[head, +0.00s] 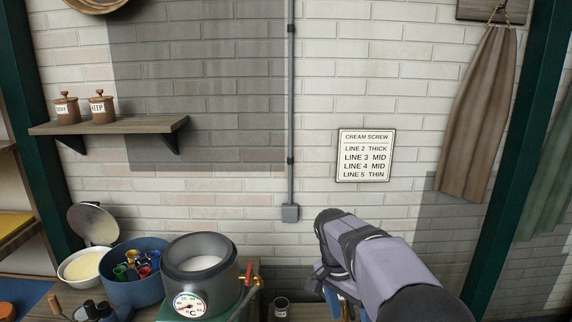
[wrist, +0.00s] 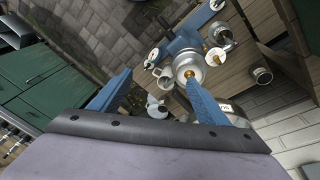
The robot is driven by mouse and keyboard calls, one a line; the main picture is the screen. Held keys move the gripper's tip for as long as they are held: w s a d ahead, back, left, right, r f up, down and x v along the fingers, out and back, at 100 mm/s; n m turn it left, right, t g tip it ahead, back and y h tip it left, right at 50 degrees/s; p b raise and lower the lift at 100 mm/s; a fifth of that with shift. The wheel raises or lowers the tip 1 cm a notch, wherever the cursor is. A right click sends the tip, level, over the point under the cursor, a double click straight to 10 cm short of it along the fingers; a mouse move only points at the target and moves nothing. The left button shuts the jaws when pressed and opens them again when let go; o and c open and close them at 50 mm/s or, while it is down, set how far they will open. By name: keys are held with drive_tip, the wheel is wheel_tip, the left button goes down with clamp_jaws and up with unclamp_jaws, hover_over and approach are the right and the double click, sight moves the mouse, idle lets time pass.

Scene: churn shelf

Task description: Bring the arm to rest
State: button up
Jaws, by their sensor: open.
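My arm comes in from the lower right of the head view, and my gripper (head: 346,306) hangs at its far end, mostly cut off by the bottom edge. In the wrist view my gripper (wrist: 160,90) shows two blue fingers spread well apart, with nothing held between them. Beyond the fingers is a blue-armed metal machine (wrist: 190,62) with several round fittings. Depth between the fingers and the machine is hard to tell.
A metal pot with a dial (head: 200,270), a blue tub of coloured pieces (head: 135,275) and a cream bowl (head: 82,266) stand at lower left. A small cup (head: 281,306) is left of my gripper. A shelf (head: 110,124) and a sign (head: 364,156) are on the wall.

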drive_tip(key=s+f+n+y, duration=0.1)
drive_tip(key=s+f+n, duration=0.4)
drive_tip(key=s, duration=0.6)
drive_tip(key=s+f+n+y, duration=0.1)
drive_tip(key=s+f+n, duration=0.4)
drive_tip(key=s, duration=0.6)
drive_tip(key=shift+n+y, duration=0.3)
